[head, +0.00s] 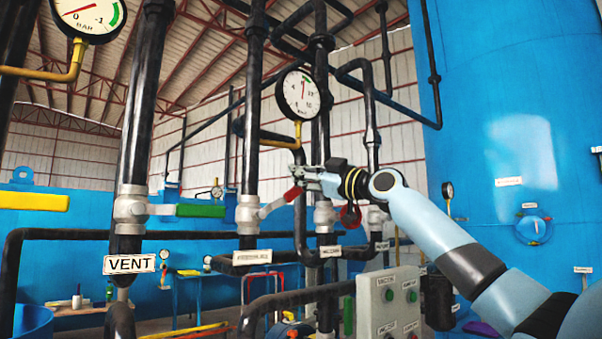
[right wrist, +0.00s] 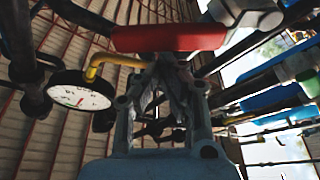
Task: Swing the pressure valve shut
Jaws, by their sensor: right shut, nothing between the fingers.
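A silver valve (head: 247,213) sits on a black vertical pipe, above a small label too blurred to read surely. Its lever slants up and to the right, away from the pipe, and ends in a red grip (head: 293,194). My right gripper (head: 307,181) is beside the end of this red grip, shut and empty. In the right wrist view the red grip (right wrist: 168,38) lies across the picture just beyond my right fingertips (right wrist: 170,65). I cannot tell whether the fingers touch it. My left gripper is not in view.
The VENT valve (head: 131,207) with a green handle (head: 201,211) stands to the left. A pressure gauge (head: 303,94) hangs above my right gripper. More pipes and a red round handle (head: 350,215) are close by. A grey control box (head: 390,303) is below.

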